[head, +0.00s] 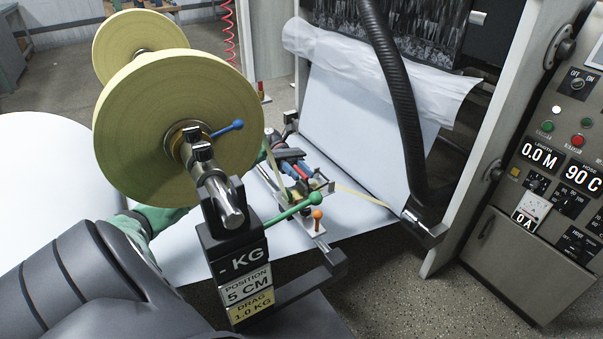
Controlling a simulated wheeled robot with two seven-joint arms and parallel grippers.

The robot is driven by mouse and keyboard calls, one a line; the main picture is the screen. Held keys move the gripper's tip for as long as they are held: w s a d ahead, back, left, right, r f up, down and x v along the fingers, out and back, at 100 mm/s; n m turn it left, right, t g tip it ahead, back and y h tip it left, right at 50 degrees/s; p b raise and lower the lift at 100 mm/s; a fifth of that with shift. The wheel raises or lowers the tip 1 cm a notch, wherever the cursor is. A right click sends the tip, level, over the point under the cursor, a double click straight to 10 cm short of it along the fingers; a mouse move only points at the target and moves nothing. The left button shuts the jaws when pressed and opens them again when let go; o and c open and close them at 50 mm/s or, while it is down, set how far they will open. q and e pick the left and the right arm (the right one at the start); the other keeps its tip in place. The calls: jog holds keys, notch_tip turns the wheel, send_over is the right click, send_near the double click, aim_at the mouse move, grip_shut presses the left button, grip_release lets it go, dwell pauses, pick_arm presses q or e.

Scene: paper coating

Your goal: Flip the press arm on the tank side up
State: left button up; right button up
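A small tank assembly (302,190) with metal and yellowish parts sits on a rail beyond the tape-roll stand. A green lever with a ball end (296,207) reaches from the stand toward it, slanting slightly up to the right. An orange ball knob (317,214) stands upright beside the tank. I cannot tell for sure which part is the press arm. My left arm passes behind the large yellow roll (150,125). My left gripper (291,162) seems to be the dark part beside the tank, small and partly hidden; its fingers cannot be made out. My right gripper is not in view.
The roll and the black stand with labels (243,285) block much of the near left. A blue-tipped lever (228,129) sticks out at the roll's hub. A black hose (400,95) hangs at the right, before the control cabinet (550,180). White paper (345,130) lies behind.

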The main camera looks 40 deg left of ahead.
pick_arm(q)
jog(key=shift+s+d, duration=0.1)
jog(key=shift+d, duration=0.4)
grip_shut()
